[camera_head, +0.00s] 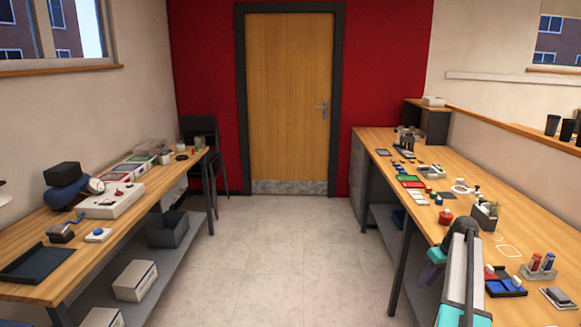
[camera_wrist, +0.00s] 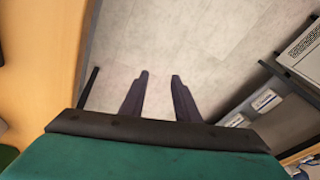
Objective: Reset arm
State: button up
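My gripper shows in the wrist view (camera_wrist: 160,85) with its two dark fingers apart and nothing between them. It is over the pale tiled floor, with a wooden table edge at the left of that view. In the head view my arm rises at the lower right in front of the right workbench (camera_head: 460,190). The dark gripper part (camera_head: 432,274) shows at the left of the arm, near the bench's front edge. Its fingertips are too small to make out clearly there.
The right bench holds a blue and red tray (camera_head: 507,285), a pen holder (camera_head: 540,268) and a red button-like item (camera_head: 446,217). The left bench (camera_head: 140,215) holds a white device (camera_head: 110,202) and a dark tray (camera_head: 35,262). The aisle floor (camera_head: 275,250) to the door (camera_head: 290,100) is clear.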

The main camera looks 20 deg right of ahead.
jog(key=a+f+n+g+y, duration=0.1)
jog(key=a+f+g, duration=0.1)
jog(key=a+f, duration=1)
jog(key=a+f+n+g+y, duration=0.1)
jog(key=a+f+n+g, duration=0.1)
jog(key=a+f, duration=0.95)
jog(key=s+a+f+g, duration=0.1)
jog(key=s+a+f, duration=0.2)
jog(key=a, duration=0.4)
jog(key=s+a+f, duration=0.2)
jog(key=s+a, duration=0.1)
jog(key=a, duration=0.3)
jog(key=s+a+f+g, duration=0.1)
jog(key=s+a+f, duration=0.2)
jog(key=a, duration=0.4)
jog(key=s+a+f+m+h, duration=0.1)
jog(key=s+a+f, duration=0.1)
jog(key=s, duration=0.6)
jog(key=s+a+f+m+g+h, duration=0.1)
jog(key=s+a+f, duration=0.1)
jog(key=s, duration=0.6)
jog(key=s+a+f+m+g+h, duration=0.1)
jog(key=s+a+f+h, duration=0.1)
jog(key=s, duration=0.6)
jog(key=shift+a+f, duration=0.6)
jog(key=shift+a, duration=0.6)
jog(key=shift+d, duration=0.1)
